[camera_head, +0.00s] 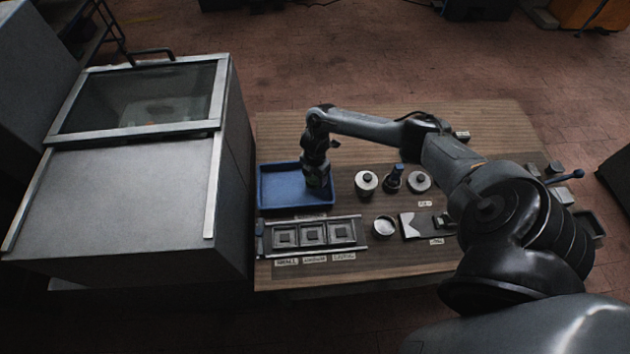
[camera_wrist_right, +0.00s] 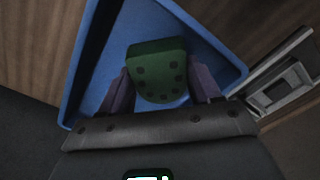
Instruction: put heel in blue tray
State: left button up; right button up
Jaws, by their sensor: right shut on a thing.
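The heel (camera_wrist_right: 158,70) is a dark green block with several small holes in its face. My right gripper (camera_wrist_right: 162,85) is shut on it, with one finger on each side, in the right wrist view. In the head view my right gripper (camera_head: 317,180) is over the right part of the blue tray (camera_head: 285,204), pointing down, and the heel is mostly hidden there. The tray also shows behind the heel in the right wrist view (camera_wrist_right: 95,95). I cannot tell whether the heel touches the tray floor. My left gripper is not in view.
A rack with several square moulds (camera_head: 312,236) lies in front of the tray. A large grey cabinet (camera_head: 120,180) stands to the left. Round tins (camera_head: 366,183), a small bottle (camera_head: 393,178) and a white cup (camera_head: 384,226) stand right of the tray.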

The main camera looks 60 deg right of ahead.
aim_at(315, 181)
notch_tip(315, 181, down, 3)
jog(key=shift+a, duration=0.1)
dwell(0.3)
jog(key=shift+f+b, duration=0.2)
jog(key=shift+b, duration=0.1)
jog(key=o, duration=1.1)
jog(key=shift+r, duration=0.15)
